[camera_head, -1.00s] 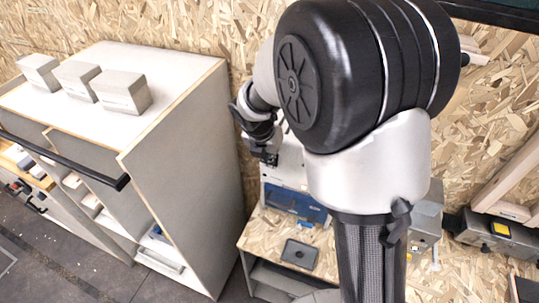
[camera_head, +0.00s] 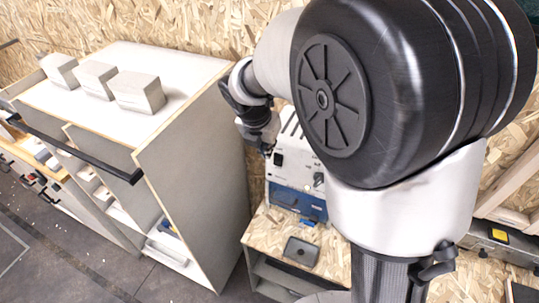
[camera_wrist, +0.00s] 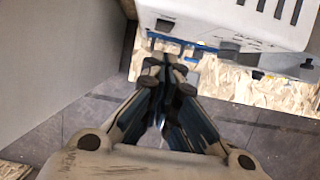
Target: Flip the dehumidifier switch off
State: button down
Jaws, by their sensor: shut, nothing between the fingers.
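The dehumidifier (camera_head: 290,170) is a white box with a blue lower part, standing on a chipboard-topped stand against the wall. Its front bears a small black switch (camera_head: 278,159) at the left and a dark knob (camera_head: 318,179) at the right. In the wrist view the white housing (camera_wrist: 200,20) fills the top, with the black switch (camera_wrist: 165,24) at its left. My gripper (camera_head: 267,152) is shut and empty, in front of the left part of the panel. Its fingertips (camera_wrist: 165,62) appear just below the switch in the wrist view; contact cannot be told. My arm hides the dehumidifier's right side.
A tall grey cabinet (camera_head: 190,170) stands close on the left, with several grey blocks on its white top. A dark tray (camera_head: 301,251) lies on the stand (camera_head: 262,236) below the dehumidifier. Another grey box with a yellow label (camera_head: 499,236) is at the right.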

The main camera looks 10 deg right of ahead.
jog(key=shift+v, duration=1.15)
jog(key=shift+d, duration=0.2)
jog(key=s+d+f+m+y+b, duration=0.1)
jog(key=s+m+b, duration=0.5)
jog(key=s+m, duration=0.7)
jog(key=s+d+f+m+t+y+b, duration=0.1)
jog(key=s+f+m+b, duration=0.3)
jog(key=s+m, duration=1)
jog(key=shift+d+m+y+b, duration=0.3)
jog(key=shift+d+m+b, duration=0.15)
jog(key=shift+m+b, duration=0.65)
